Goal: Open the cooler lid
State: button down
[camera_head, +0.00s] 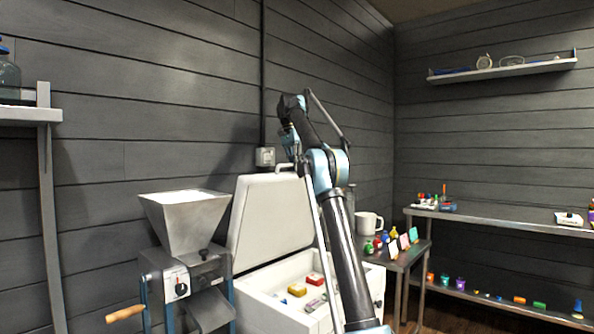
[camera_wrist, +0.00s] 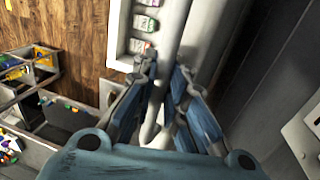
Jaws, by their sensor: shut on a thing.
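The cooler (camera_head: 262,312) is a white chest low in the middle of the head view. Its lid (camera_head: 262,222) stands raised and tilted back toward the wall, leaving the inside visible. A few small red, yellow and blue items lie inside. A pale handle (camera_head: 284,167) sticks up at the lid's upper edge. My gripper (camera_head: 291,150) is at this edge, shut on the handle. In the wrist view my gripper's blue fingers (camera_wrist: 168,85) lie on either side of the pale handle (camera_wrist: 150,133). My arm hides part of the cooler's right side.
A grain mill (camera_head: 185,265) with a wooden crank stands close left of the cooler. A side table (camera_head: 408,254) with a white mug (camera_head: 368,223) and small bottles stands to the right. A wall socket (camera_head: 265,156) is just behind the lid. A metal shelf unit (camera_head: 510,222) lines the right wall.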

jog(key=shift+s+d+r, duration=0.1)
jog(key=shift+d+r, duration=0.05)
jog(key=c, duration=1.6)
grip_release()
jog(key=shift+s+r, duration=0.1)
jog(key=shift+s, duration=0.05)
jog(key=shift+d, duration=0.1)
